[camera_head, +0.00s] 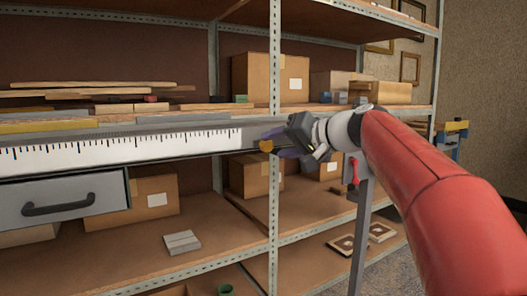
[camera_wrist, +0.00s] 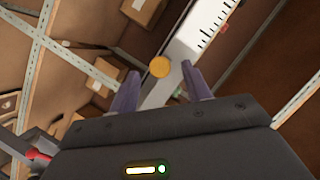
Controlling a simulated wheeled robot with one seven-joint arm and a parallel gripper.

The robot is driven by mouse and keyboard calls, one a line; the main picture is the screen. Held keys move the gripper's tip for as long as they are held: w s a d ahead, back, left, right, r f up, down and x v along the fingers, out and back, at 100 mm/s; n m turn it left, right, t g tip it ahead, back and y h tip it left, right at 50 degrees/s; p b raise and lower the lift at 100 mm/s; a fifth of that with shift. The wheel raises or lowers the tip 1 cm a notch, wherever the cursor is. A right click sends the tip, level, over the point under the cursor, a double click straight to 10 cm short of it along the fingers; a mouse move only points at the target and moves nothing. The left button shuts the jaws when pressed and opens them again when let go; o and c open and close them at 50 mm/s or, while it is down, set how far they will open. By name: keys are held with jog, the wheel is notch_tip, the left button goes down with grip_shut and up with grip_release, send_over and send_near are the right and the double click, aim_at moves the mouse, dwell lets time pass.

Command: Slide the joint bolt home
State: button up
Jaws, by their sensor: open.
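A round brass-coloured knob (camera_head: 266,146), which looks like the joint bolt's knob, sits at the right end of the long fence with a white ruled scale (camera_head: 120,143). In the wrist view the knob (camera_wrist: 160,67) lies between the two purple fingertips, with a gap on both sides. The scale (camera_wrist: 208,27) runs up and away beyond it. My gripper (camera_head: 277,142) is open at the fence's end, and its fingers also show in the wrist view (camera_wrist: 160,72). The bolt's shaft and seat cannot be made out.
Metal shelving (camera_head: 274,200) with cardboard boxes (camera_head: 270,76) and boards stands behind the fence. A grey drawer (camera_head: 62,200) hangs below the fence at left. A red handle (camera_head: 352,170) is by a grey post (camera_head: 361,225) under my wrist.

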aim_at(269, 147)
jog(key=shift+x, duration=2.35)
jog(key=shift+c, duration=0.2)
jog(key=shift+d+f, duration=0.1)
grip_shut()
